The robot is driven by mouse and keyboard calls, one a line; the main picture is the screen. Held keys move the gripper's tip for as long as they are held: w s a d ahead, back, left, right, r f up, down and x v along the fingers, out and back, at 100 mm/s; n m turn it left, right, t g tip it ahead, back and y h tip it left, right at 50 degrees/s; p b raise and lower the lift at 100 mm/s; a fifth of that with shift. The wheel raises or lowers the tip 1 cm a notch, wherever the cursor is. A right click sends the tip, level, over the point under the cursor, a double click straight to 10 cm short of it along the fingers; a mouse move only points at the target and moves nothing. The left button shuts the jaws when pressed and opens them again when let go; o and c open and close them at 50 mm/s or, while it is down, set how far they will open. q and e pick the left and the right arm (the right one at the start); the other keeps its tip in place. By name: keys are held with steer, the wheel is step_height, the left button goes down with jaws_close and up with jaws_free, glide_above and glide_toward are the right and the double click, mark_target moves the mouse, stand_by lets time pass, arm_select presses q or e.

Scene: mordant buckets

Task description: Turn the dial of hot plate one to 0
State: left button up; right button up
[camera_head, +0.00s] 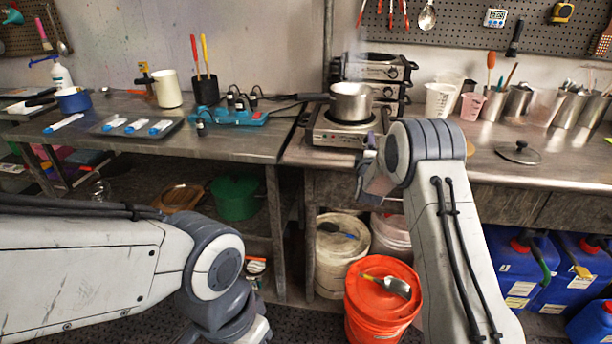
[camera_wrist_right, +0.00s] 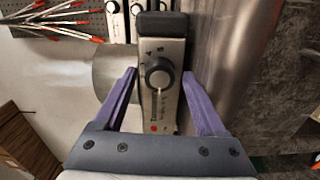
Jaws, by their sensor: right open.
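A hot plate (camera_head: 325,135) stands at the left end of the right-hand bench with a steel pot (camera_head: 351,101) on it. I cannot read from the picture which number this plate bears. Its front panel (camera_wrist_right: 165,48) fills the middle of the right wrist view, with a round black dial (camera_wrist_right: 158,74) and a small red light. The dial's setting is too small to read. My right gripper (camera_wrist_right: 160,76) is open, its purple fingers apart on either side of the panel and dial. It also shows in the head view (camera_head: 371,143), partly behind my arm. My left gripper's fingers are out of view.
More hot plates (camera_head: 375,68) are stacked behind the pot. The pot's long handle reaches left over the bench gap. An orange bucket (camera_head: 380,305) stands on the floor below.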

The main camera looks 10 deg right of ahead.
steer(key=m, duration=0.5)
steer(key=shift+p, duration=0.35)
steer(key=m+p, duration=0.1)
steer(key=m, duration=0.3)
steer(key=shift+r, duration=0.2)
steer(key=m+p, duration=0.1)
steer(key=m, duration=0.2)
steer(key=shift+m+p, duration=0.3)
steer(key=shift+m, duration=0.1)
steer(key=m+p, duration=0.3)
steer(key=m, duration=0.2)
steer(key=shift+d+r, duration=0.1)
steer(key=shift+d, duration=0.05)
steer(key=b+v, duration=0.2)
steer(key=v, duration=0.9)
steer(key=s+a+r+n+g+y+p, duration=0.25)
steer(key=a+g+y, duration=0.2)
steer(key=a, duration=0.85)
steer(key=s+a+r+n+g+y+p, duration=0.2)
steer(key=s+a+g+y, duration=0.1)
steer(key=s+a, duration=0.5)
steer(key=shift+s+a+r+n+g, duration=0.35)
steer(key=shift+s+g, duration=0.1)
steer(key=shift+s, duration=1.25)
steer(key=shift+d, duration=0.1)
